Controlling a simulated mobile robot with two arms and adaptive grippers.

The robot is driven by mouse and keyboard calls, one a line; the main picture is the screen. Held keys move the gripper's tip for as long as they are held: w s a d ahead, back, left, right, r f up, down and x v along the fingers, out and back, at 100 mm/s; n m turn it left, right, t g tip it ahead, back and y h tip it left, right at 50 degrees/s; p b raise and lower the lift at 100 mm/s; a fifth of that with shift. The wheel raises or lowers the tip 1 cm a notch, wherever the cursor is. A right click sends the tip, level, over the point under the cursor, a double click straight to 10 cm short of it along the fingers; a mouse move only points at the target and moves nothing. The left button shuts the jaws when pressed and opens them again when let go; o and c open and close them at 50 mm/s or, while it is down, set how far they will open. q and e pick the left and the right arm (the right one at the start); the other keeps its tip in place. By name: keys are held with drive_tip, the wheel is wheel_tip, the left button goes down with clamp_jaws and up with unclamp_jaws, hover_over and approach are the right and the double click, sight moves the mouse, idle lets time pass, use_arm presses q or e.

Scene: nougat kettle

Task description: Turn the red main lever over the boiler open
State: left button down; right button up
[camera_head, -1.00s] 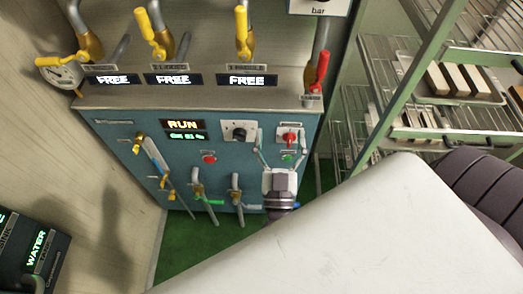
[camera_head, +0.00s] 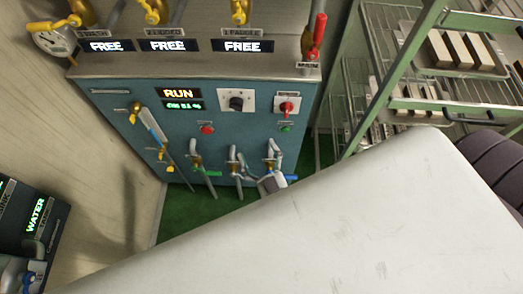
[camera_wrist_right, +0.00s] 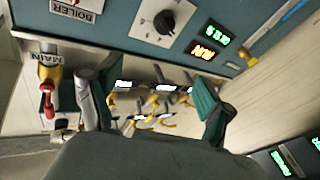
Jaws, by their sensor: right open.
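The red main lever (camera_head: 316,36) stands upright at the right end of the ledge over the blue boiler panel (camera_head: 110,105), above its MAIN label. In the right wrist view the lever (camera_wrist_right: 48,105) is at the left, outside the left finger, with a yellow part beside the MAIN label. My right gripper (camera_head: 254,162) is in front of the lower panel, below and left of the lever in the head view. In the wrist view it (camera_wrist_right: 148,82) is open and empty, with its fingers spread wide, apart from the lever. My left gripper is not in view.
Yellow levers (camera_head: 239,12) line the ledge left of the red one. A knob (camera_head: 237,103), a red switch (camera_head: 287,106) and valve pipes (camera_head: 197,165) are on the panel. A green-framed rack (camera_head: 385,75) with trays stands close on the right. Green floor shows below.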

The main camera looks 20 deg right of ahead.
drive_tip(key=shift+s+f+n+g, duration=0.15)
drive_tip(key=shift+f+n+g, duration=0.15)
drive_tip(key=shift+f, duration=0.85)
drive_tip(key=s+d+f+n+g+y, duration=0.1)
drive_tip(key=s+f+g, duration=0.35)
drive_tip(key=f, duration=0.75)
drive_tip(key=s+f+n+g+y, duration=0.15)
drive_tip(key=s+f+g, duration=0.3)
drive_tip(key=f, duration=0.85)
drive_tip(key=s+d+f+m+g+h, duration=0.1)
drive_tip(key=s+d+f+g, duration=0.2)
drive_tip(key=s+f, duration=0.3)
drive_tip(key=s+d+f+m+g+h, duration=0.1)
drive_tip(key=s+d+f+g, duration=0.3)
drive_tip(key=s, duration=1.2)
wheel_tip(320, 180, down, 4)
drive_tip(key=shift+d+r+m+g, duration=0.2)
drive_tip(key=shift+m+g, duration=0.35)
drive_tip(key=shift+g, duration=0.65)
